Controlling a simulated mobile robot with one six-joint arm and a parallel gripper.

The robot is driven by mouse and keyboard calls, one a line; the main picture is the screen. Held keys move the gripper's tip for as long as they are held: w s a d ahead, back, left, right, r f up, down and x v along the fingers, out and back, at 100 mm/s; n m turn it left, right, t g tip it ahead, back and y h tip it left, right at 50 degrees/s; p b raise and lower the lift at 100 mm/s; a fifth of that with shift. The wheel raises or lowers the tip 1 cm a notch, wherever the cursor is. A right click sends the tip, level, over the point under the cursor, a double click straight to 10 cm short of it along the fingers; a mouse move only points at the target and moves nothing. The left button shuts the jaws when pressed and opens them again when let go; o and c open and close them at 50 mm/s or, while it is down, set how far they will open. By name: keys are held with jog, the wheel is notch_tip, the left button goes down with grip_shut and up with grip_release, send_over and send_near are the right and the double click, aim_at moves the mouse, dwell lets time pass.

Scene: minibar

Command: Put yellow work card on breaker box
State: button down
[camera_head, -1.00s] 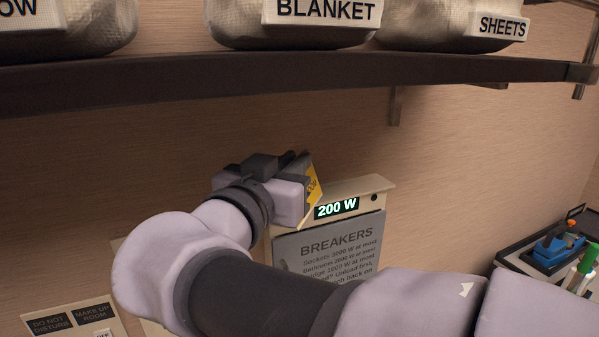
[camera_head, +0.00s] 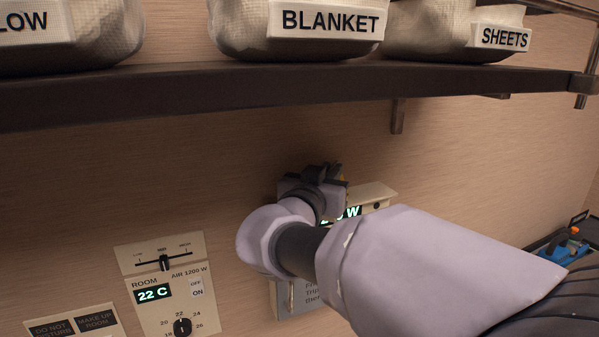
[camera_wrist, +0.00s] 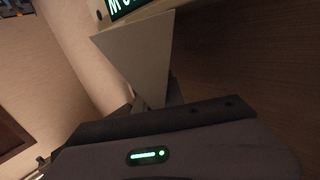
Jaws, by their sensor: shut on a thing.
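My gripper (camera_head: 322,180) is at the upper part of the breaker box (camera_head: 372,193) on the wall, covering part of its green-lit display. It is shut on the work card; only a sliver of yellow shows behind the fingers in the head view. In the wrist view the card (camera_wrist: 138,55) shows a plain greyish face, tilted, reaching from the fingers up to the breaker box (camera_wrist: 165,6). The card's far edge is close to the display there; I cannot tell whether it touches. My arm hides much of the box's lower panel.
A dark shelf (camera_head: 250,92) with bags labelled BLANKET (camera_head: 325,48) and SHEETS (camera_head: 490,45) runs above the gripper. A room thermostat panel (camera_head: 165,290) is on the wall to the left. A blue object (camera_head: 562,247) is in a tray at the far right.

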jog(key=shift+f, duration=0.15)
jog(key=c, duration=1.4)
grip_release()
jog(key=shift+c, duration=0.2)
